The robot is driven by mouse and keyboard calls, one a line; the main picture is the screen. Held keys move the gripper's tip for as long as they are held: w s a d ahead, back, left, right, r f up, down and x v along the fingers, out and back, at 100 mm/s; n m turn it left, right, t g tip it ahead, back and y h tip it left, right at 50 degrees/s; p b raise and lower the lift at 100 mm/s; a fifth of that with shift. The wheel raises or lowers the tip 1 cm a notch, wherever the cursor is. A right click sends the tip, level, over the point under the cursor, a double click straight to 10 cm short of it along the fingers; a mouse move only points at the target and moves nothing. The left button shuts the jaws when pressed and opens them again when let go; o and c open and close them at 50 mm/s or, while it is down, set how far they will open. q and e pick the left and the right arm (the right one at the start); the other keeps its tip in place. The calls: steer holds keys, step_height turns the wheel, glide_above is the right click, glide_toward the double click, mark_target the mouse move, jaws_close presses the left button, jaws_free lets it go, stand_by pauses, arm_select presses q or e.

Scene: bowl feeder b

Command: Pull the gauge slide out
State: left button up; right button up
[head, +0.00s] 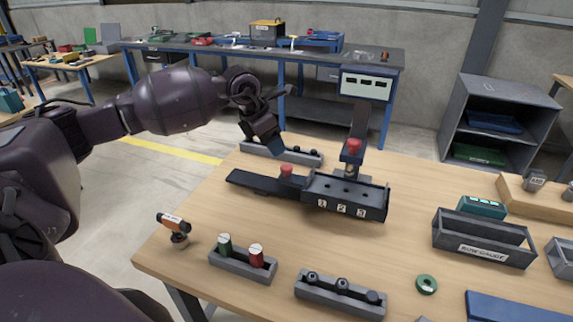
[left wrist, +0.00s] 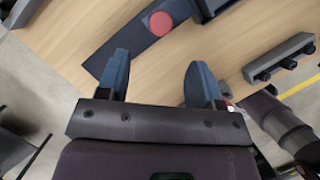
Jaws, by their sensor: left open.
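The gauge slide (head: 255,182) is a dark flat bar with a red knob (head: 286,170). It sticks out to the left of a dark gauge block (head: 345,194) marked 1, 2, 3 on the table. My left gripper (head: 273,150) is open and empty, above and behind the slide, apart from it. In the left wrist view the open fingers (left wrist: 157,78) point toward the slide (left wrist: 122,48), and its red knob (left wrist: 162,23) shows just beyond the gap between them. My right gripper is not in view.
A display stand (head: 366,85) with another red knob (head: 352,146) rises behind the block. A grey rack (head: 300,156) lies at the table's back edge. Racks with plugs (head: 243,262) and pins (head: 340,294) stand in front. A labelled bin (head: 483,238) is at right. Table around the slide's front is clear.

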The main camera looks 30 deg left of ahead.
mark_target(285, 167)
arm_select(q)
steer(key=x, duration=0.9)
steer(key=shift+d+f, duration=0.1)
steer(key=shift+c, duration=0.2)
jaws_close()
